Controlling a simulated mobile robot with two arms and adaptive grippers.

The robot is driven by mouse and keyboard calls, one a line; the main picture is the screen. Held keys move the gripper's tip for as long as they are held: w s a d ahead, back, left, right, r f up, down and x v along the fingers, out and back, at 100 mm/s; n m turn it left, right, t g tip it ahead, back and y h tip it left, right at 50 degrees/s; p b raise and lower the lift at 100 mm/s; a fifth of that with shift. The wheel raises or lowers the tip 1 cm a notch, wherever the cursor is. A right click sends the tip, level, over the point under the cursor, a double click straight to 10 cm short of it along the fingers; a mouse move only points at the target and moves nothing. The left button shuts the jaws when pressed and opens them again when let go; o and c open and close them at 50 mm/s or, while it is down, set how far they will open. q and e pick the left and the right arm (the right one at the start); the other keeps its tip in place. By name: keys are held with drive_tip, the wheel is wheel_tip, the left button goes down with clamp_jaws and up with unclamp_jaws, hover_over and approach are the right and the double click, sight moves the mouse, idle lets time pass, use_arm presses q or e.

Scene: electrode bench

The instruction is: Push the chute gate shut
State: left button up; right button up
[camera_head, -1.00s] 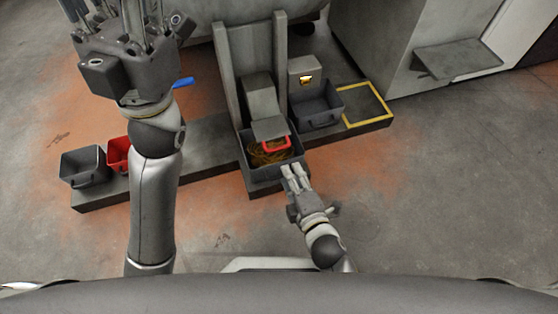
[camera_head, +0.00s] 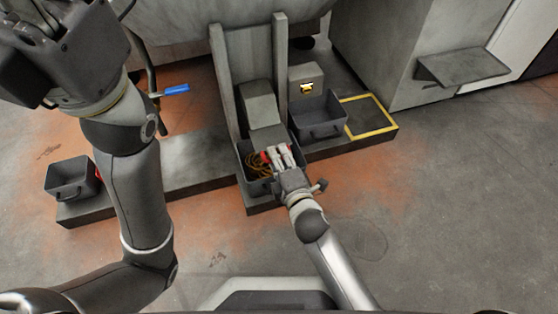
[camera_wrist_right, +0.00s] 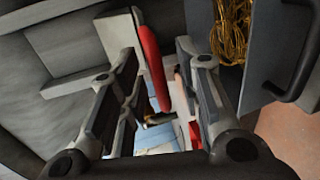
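The grey chute (camera_head: 259,104) stands between two upright posts, with the grey gate plate (camera_head: 266,136) at its lower mouth. The gate's red handle (camera_head: 264,156) shows beside my right gripper's fingers, partly hidden by them. In the right wrist view a red bar (camera_wrist_right: 152,68) lies between the spread fingers of my right gripper (camera_wrist_right: 160,95); whether they touch it is unclear. In the head view that gripper (camera_head: 278,154) is over the bin at the mouth. My left gripper (camera_head: 40,20) is at the top left, cut off by the frame, its fingers unclear.
A grey bin (camera_head: 248,171) with tangled orange-brown wire sits below the chute. Another grey bin (camera_head: 319,116) stands right of it, beside a yellow-outlined square (camera_head: 369,115). A third bin (camera_head: 72,178) is at the left. A blue-handled lever (camera_head: 176,89) projects near my left arm.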

sight(271, 138)
drive_tip(key=shift+w, duration=0.2)
clamp_jaws()
idle(0.3)
drive_tip(key=x, duration=0.2)
drive_tip(key=r+x, duration=0.1)
drive_tip(key=x, duration=0.4)
drive_tip(key=shift+w+a+r, duration=0.1)
drive_tip(key=shift+r, duration=0.15)
drive_tip(key=shift+w+r, duration=0.15)
unclamp_jaws()
drive_tip(key=shift+w+a, duration=0.1)
